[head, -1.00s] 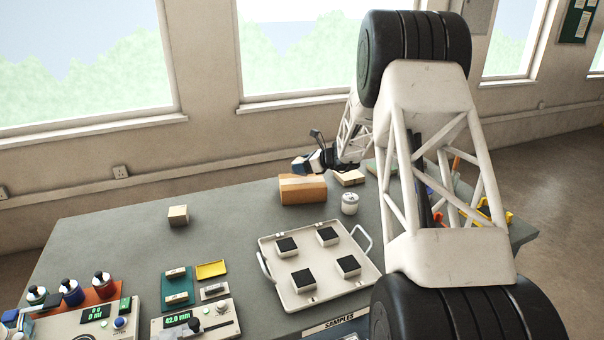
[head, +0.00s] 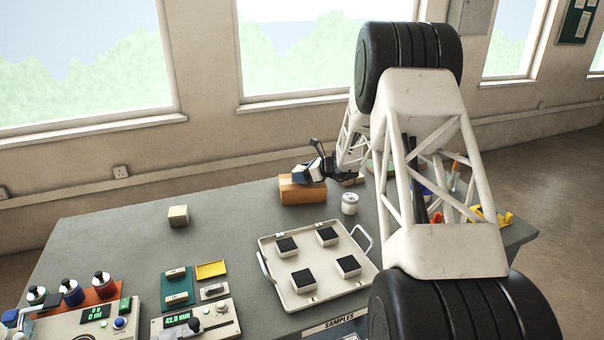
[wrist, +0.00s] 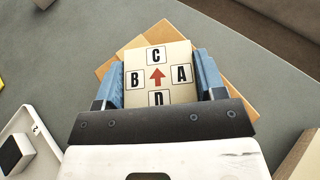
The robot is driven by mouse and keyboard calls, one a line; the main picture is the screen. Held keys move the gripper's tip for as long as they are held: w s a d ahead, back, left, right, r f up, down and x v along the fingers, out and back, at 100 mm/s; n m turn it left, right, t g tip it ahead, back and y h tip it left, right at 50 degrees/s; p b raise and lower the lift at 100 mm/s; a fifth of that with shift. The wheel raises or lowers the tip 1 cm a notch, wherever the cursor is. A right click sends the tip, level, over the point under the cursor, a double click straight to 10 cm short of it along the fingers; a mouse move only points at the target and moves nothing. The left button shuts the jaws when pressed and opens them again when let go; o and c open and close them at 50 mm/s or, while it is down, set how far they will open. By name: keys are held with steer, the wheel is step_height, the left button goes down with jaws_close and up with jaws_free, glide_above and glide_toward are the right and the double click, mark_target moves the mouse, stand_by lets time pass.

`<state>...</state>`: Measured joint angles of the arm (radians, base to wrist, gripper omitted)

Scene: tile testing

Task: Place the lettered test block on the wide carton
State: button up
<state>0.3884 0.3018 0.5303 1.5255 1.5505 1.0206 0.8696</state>
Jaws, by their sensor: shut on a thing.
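The lettered test block (wrist: 159,72) is cream-coloured, with C, B, A and D around a red arrow on its upper face. My gripper (head: 312,169) is shut on it, with a blue finger on each side in the wrist view (wrist: 158,82). The wide brown carton (head: 303,193) stands near the back of the table. In the wrist view the carton (wrist: 236,108) lies below the block, turned at an angle to it. The block is over the carton; I cannot tell whether they touch. My gripper partly hides the carton's top.
A white jar (head: 349,204) stands right of the carton. A white tray (head: 318,296) with several dark-topped tiles lies in front. Another, lower carton (head: 353,180) is behind to the right. A small box (head: 178,215) stands at left, with clear table between.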

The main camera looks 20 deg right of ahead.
steer(key=shift+f, duration=0.1)
steer(key=o, duration=1.2)
steer(key=shift+c, duration=0.2)
steer(key=shift+d, duration=0.1)
steer(key=v, duration=1.2)
